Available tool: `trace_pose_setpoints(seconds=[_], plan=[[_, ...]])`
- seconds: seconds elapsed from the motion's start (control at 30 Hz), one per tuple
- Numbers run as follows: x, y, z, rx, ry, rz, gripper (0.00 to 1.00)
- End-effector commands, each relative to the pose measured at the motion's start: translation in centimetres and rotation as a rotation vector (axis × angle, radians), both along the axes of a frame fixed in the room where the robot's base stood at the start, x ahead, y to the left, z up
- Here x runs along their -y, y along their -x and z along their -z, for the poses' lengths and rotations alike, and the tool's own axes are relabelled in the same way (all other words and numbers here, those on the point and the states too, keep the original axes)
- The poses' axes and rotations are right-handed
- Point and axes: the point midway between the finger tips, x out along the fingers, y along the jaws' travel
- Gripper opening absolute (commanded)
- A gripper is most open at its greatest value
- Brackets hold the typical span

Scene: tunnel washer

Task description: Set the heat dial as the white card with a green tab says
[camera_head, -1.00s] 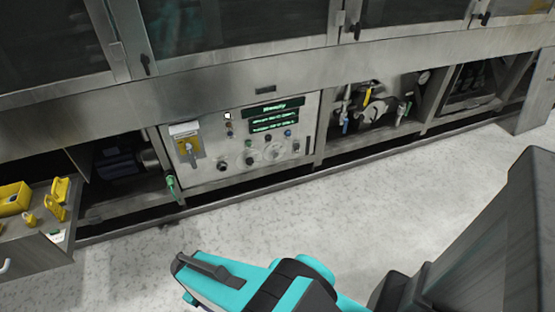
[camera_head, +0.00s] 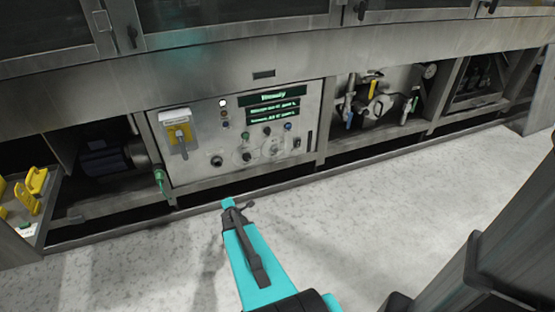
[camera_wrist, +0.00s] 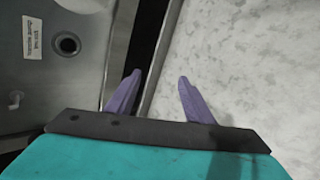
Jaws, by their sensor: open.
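The control panel (camera_head: 225,135) stands below the washer's windows, with a lit green display (camera_head: 273,105) at its top. Round dials (camera_head: 247,156) sit along its lower part; I cannot tell which is the heat dial. A small white card (camera_head: 26,229) lies at the far left of the head view; its markings are too small to read. My gripper (camera_wrist: 160,76) is open and empty, its two purple fingers apart. In the head view my arm's end is in front of and below the panel. The wrist view shows a labelled metal face with a round black fitting (camera_wrist: 67,44).
Yellow padlock-like items (camera_head: 30,188) rest on the bench at left. Pipes and valves (camera_head: 372,100) fill the bay at right. The pale floor (camera_head: 370,200) is clear.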

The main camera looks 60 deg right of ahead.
Motion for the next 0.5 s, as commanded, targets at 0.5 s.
trace_pose_setpoints(seconds=[0.5], plan=[[19.0, 2.9, -3.0, -0.054, 0.703, -0.346, 0.48]])
